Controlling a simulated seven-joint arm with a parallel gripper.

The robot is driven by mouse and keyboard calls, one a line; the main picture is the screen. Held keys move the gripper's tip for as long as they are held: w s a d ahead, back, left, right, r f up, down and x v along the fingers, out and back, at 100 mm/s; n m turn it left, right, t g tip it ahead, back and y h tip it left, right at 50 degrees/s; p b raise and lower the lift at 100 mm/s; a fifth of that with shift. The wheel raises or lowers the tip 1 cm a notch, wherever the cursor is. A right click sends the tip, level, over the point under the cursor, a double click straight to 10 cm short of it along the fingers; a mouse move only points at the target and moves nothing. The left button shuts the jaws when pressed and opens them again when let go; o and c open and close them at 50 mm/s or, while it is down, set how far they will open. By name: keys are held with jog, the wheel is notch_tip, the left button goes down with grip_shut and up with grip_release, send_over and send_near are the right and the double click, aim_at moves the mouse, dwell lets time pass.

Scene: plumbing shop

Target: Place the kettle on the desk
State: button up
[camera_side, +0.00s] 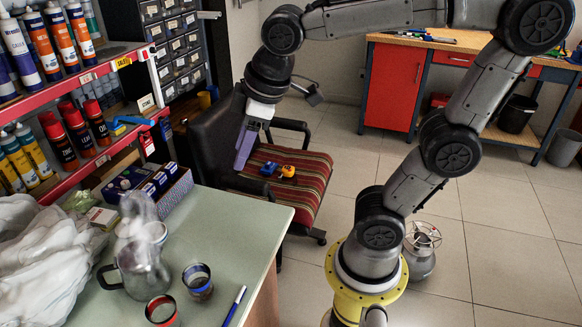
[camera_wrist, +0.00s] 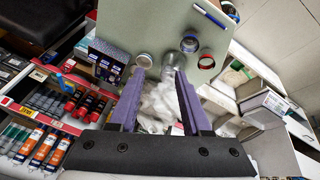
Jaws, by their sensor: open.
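The kettle appears to be the grey, glassy vessel (camera_side: 142,272) with a dark handle on its left, standing upright on the desk (camera_side: 236,222) in the side view. A blurry, pale see-through shape rises behind it. My gripper (camera_side: 240,165) is in the air near the desk's far right corner, apart from the kettle, with its purple fingers pointing down. In the wrist view my gripper (camera_wrist: 160,72) is open, with no grasped thing visible between its fingers. The kettle is hard to tell there, near the fingertips. The green desk top (camera_wrist: 160,25) lies beyond the fingers.
A blue-rimmed cup (camera_side: 198,280), a red-rimmed cup (camera_side: 162,311) and a pen (camera_side: 234,306) are near the kettle. White plastic bags (camera_side: 40,265) fill the left. Boxes (camera_side: 150,188) line the back. A chair (camera_side: 308,185) stands beside the desk. The desk's right part is clear.

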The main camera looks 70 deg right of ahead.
jog(key=s+d+f+m+t, duration=0.1)
jog(key=s+f+m, duration=0.2)
jog(key=s, duration=0.5)
jog(key=shift+s+d+f+m, duration=0.15)
jog(key=shift+s+f+m, duration=0.2)
jog(key=shift+m, duration=0.55)
